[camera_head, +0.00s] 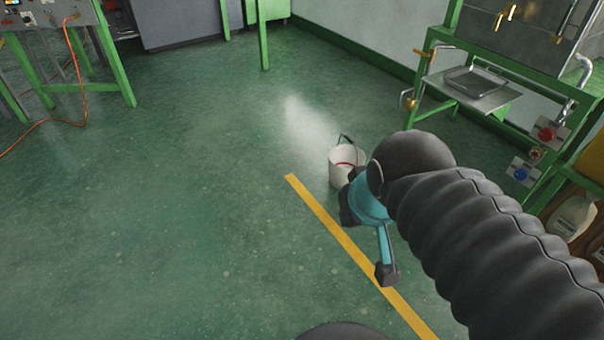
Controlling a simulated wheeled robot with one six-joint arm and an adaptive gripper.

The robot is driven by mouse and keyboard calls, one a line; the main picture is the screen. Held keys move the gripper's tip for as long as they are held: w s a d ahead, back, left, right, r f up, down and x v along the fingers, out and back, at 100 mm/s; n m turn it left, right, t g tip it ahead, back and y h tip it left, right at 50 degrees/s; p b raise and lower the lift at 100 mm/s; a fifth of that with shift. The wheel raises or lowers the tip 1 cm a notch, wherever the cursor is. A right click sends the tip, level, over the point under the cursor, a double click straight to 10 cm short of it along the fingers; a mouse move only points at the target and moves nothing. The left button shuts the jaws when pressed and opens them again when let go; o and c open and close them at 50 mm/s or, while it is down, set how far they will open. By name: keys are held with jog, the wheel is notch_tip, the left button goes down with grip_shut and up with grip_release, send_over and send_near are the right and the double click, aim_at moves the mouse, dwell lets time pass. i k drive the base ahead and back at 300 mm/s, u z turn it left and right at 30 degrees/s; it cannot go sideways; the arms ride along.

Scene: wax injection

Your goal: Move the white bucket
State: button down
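The white bucket (338,171) stands upright on the green floor near the middle of the head view, just past the yellow line. My gripper (386,272) shows only in part, as a teal and dark piece below the thick black arm sleeve. It appears lower in the picture than the bucket. I cannot tell whether its fingers are open or shut, or whether any part touches the bucket.
A yellow line (335,232) runs diagonally over the floor. A green-framed machine with a metal tray (478,90) stands at the right, with jugs (572,216) below. A green-legged bench (118,65) with an orange cable (83,85) stands at upper left. The left and middle floor is clear.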

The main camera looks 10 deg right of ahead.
aim_at(342, 159)
jog(key=z, duration=0.05)
jog(key=i, duration=1.05)
jog(key=z, duration=0.5)
